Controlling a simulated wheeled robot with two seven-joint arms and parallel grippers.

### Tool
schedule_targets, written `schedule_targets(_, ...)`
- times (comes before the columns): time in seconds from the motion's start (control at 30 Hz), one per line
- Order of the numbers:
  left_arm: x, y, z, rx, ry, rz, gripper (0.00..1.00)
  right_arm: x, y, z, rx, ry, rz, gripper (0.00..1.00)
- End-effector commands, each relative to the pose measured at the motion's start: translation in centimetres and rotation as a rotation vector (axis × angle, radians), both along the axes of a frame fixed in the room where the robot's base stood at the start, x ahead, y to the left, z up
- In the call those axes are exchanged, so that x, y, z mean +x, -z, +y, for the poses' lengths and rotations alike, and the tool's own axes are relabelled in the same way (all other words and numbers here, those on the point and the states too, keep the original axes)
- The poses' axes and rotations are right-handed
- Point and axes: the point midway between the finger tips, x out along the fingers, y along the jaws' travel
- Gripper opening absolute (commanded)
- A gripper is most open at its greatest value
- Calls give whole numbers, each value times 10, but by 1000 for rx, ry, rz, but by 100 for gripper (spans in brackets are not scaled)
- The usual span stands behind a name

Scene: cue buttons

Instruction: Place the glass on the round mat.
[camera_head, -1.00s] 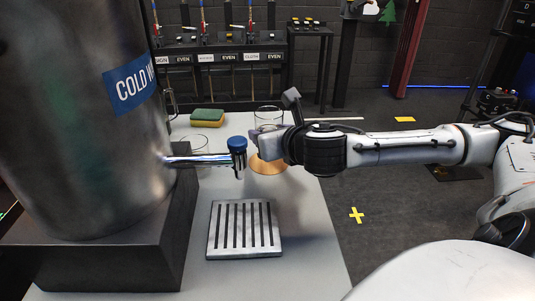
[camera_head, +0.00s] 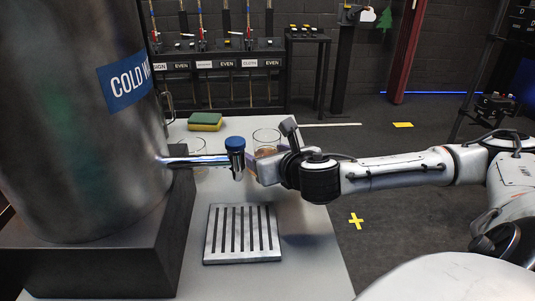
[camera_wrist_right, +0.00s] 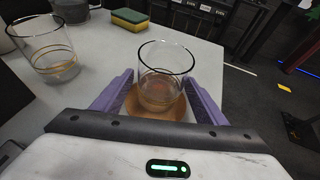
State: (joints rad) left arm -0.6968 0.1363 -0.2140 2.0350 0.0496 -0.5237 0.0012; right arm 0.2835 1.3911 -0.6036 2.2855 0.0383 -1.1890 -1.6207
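A clear glass (camera_wrist_right: 163,75) stands upright between the purple fingers of my right gripper (camera_wrist_right: 160,92) in the right wrist view. The brown round mat (camera_wrist_right: 135,128) shows beneath and around the glass base; the glass appears to be on it. The fingers are close on both sides of the glass; I cannot tell whether they touch it. In the head view the glass (camera_head: 266,138) rises behind my right gripper (camera_head: 260,165), which hides most of the mat. My left gripper is not in view.
A second glass with gold rings (camera_wrist_right: 45,50) stands to the left in the wrist view. A sponge (camera_head: 205,121) lies behind on the table. A steel tank (camera_head: 75,120) with a blue-capped tap (camera_head: 235,143) and a slotted drip tray (camera_head: 241,250) are close by on the left.

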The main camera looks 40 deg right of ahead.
Motion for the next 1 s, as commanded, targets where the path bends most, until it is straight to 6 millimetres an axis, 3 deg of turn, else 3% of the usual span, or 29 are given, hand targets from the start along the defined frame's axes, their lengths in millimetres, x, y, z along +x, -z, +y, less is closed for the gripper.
schedule_targets(0.27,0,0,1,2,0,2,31,-1,-4,0,-1,0,0,66)
schedule_targets(0.57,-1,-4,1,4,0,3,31,-50,-27,21,-5,-5,2,66)
schedule_targets(0.7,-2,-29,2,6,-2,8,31,-59,-37,24,0,3,6,66)
schedule_targets(1.0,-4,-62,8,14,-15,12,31,-77,-44,32,3,1,5,66)
